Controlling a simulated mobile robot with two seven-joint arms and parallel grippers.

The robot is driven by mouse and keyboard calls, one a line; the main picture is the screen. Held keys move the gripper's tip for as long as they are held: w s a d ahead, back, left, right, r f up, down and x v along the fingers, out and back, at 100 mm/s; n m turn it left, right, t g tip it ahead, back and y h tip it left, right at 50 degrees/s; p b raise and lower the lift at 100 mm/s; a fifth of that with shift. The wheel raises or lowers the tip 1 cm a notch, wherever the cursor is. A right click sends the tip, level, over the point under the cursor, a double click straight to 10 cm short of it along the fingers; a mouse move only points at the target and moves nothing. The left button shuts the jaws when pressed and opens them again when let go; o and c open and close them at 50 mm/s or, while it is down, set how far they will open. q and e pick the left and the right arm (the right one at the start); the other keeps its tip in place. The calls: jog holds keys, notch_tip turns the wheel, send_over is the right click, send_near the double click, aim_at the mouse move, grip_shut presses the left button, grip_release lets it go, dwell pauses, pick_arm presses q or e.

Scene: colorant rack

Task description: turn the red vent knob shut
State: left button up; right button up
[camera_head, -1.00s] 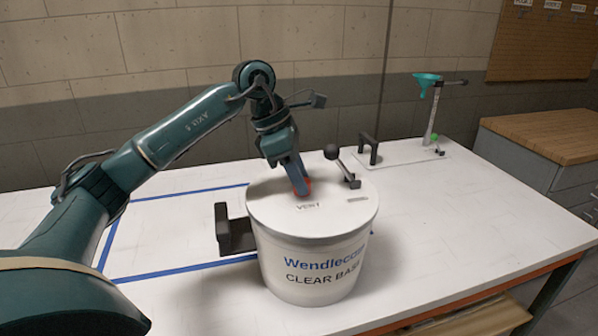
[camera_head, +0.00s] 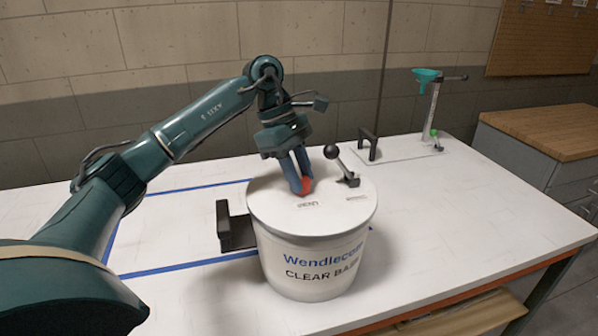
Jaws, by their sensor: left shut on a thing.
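The red vent knob (camera_head: 307,184) sits on the white lid of the large pail (camera_head: 310,262), just behind the printed vent label. My left gripper (camera_head: 303,187) reaches down from above with its blue fingers shut on the knob. The fingers hide part of the knob, so its exact angle is hard to tell. My right gripper is not in view.
A black-knobbed lever (camera_head: 342,163) stands on the lid close to the right of my fingers. A black bracket (camera_head: 234,228) is at the pail's left. Blue tape (camera_head: 185,268) marks the clear table at left.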

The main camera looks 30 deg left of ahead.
pick_arm(q)
jog(key=o, duration=1)
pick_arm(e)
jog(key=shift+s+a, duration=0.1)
pick_arm(q)
jog(key=shift+r, duration=0.1)
jog(key=shift+a+r, duration=0.15)
jog(key=shift+r, duration=0.1)
jog(key=p+v, duration=0.1)
jog(key=v, duration=1.1)
jog(key=shift+r, duration=0.25)
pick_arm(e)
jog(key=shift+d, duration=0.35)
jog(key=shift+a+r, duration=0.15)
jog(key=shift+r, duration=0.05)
